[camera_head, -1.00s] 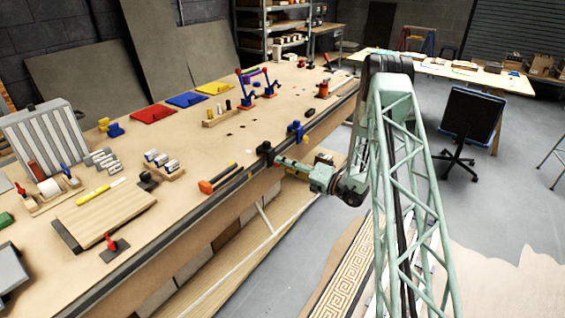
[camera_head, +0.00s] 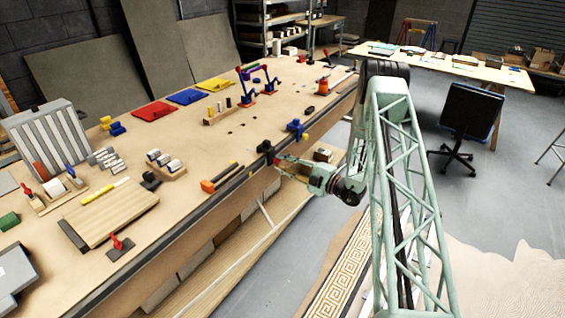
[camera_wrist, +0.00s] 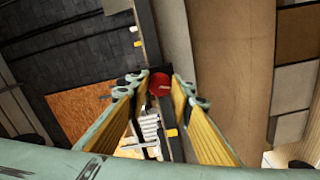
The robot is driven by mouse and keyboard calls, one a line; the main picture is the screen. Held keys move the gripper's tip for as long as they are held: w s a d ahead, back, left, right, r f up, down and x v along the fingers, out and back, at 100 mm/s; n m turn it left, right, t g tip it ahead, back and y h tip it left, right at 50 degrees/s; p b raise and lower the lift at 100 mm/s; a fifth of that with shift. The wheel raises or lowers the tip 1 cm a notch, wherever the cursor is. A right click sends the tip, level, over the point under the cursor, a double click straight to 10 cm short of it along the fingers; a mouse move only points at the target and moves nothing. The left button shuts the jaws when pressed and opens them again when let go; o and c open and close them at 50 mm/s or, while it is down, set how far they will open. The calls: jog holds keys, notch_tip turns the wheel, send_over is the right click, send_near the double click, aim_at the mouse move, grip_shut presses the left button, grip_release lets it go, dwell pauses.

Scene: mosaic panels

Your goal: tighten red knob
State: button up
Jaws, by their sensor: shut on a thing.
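The red knob (camera_wrist: 159,84) is round and sits between my fingertips in the wrist view. In the head view it is a small red spot (camera_head: 275,161) under a black clamp (camera_head: 266,147) at the workbench's front edge. My gripper (camera_wrist: 160,86) is shut on the red knob, with a finger on each side. In the head view my gripper (camera_head: 279,164) reaches the bench edge from the right. The fingers partly hide the knob, and its threads cannot be made out.
A blue clamp (camera_head: 297,129) stands on the bench edge just beyond. An orange-ended tool (camera_head: 208,186) lies nearer. The workbench (camera_head: 235,155) also holds a wooden board (camera_head: 112,215) and colored panels (camera_head: 187,97). The floor right of the bench is open around an office chair (camera_head: 471,118).

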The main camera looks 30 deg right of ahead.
jog(key=shift+m, duration=1)
jog(key=o, duration=0.8)
jog(key=shift+o, duration=0.2)
jog(key=v, duration=1.2)
jog(key=shift+f, duration=0.1)
